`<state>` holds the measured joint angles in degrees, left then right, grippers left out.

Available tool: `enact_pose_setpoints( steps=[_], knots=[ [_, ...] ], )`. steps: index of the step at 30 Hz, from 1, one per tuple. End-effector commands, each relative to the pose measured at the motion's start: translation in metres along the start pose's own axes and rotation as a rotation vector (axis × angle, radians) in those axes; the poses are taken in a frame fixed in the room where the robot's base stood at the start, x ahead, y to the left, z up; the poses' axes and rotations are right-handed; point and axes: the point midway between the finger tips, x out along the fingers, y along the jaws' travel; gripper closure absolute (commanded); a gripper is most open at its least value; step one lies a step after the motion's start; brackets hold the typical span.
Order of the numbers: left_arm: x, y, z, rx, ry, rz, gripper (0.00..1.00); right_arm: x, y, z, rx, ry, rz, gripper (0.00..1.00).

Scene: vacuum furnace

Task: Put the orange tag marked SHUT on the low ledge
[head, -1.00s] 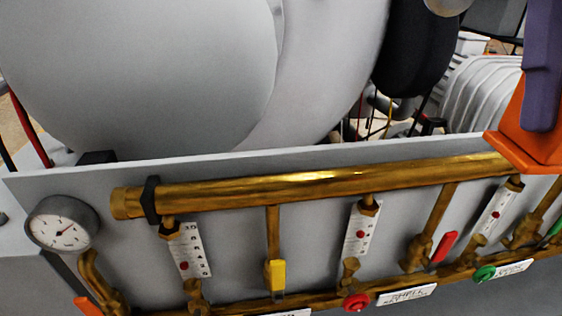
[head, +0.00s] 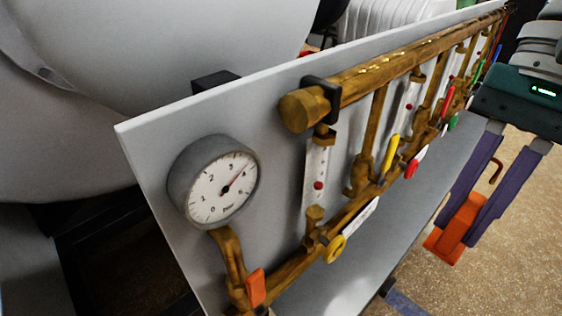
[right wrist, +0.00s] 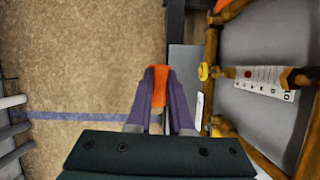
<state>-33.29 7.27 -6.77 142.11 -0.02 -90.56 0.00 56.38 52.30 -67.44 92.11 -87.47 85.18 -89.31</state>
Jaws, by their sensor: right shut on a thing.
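My right gripper (head: 452,232), with purple fingers, is shut on the orange tag (head: 462,224) and holds it in the air to the right of the valve panel, above the floor. The tag also shows between the fingertips in the right wrist view (right wrist: 159,86). No lettering on it can be read. A grey flat strip (right wrist: 184,75) runs beside the tag, right of it, in the right wrist view; I cannot tell whether it is the low ledge. My left gripper is out of view.
The grey panel (head: 240,120) carries a brass manifold (head: 385,65), a round gauge (head: 215,182) and coloured valve handles, including an orange one (head: 256,287). Speckled brown floor (head: 480,280) lies open at the right. A large grey vessel (head: 150,80) stands behind.

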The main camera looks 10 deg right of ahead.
Motion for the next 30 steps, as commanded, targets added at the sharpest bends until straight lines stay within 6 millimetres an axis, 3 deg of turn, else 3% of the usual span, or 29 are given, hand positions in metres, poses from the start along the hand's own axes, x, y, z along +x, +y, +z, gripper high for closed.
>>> enact_pose_setpoints(
  steps=[1, 3, 13, 21, 30],
  knots=[
    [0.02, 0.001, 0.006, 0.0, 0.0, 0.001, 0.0, 0.032, 0.013, -0.017, 0.111, -0.001, -0.036, 1.0],
    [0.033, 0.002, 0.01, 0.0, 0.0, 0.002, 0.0, 0.056, 0.024, -0.032, 0.258, 0.001, -0.097, 1.0],
    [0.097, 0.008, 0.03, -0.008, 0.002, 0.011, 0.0, 0.148, 0.085, -0.082, 0.866, 0.006, -0.35, 1.0],
    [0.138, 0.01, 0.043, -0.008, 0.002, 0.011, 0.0, 0.186, 0.108, -0.075, 1.173, -0.001, -0.484, 1.0],
    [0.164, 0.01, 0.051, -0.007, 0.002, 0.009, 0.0, 0.207, 0.111, -0.052, 1.34, -0.005, -0.554, 1.0]
  ],
)
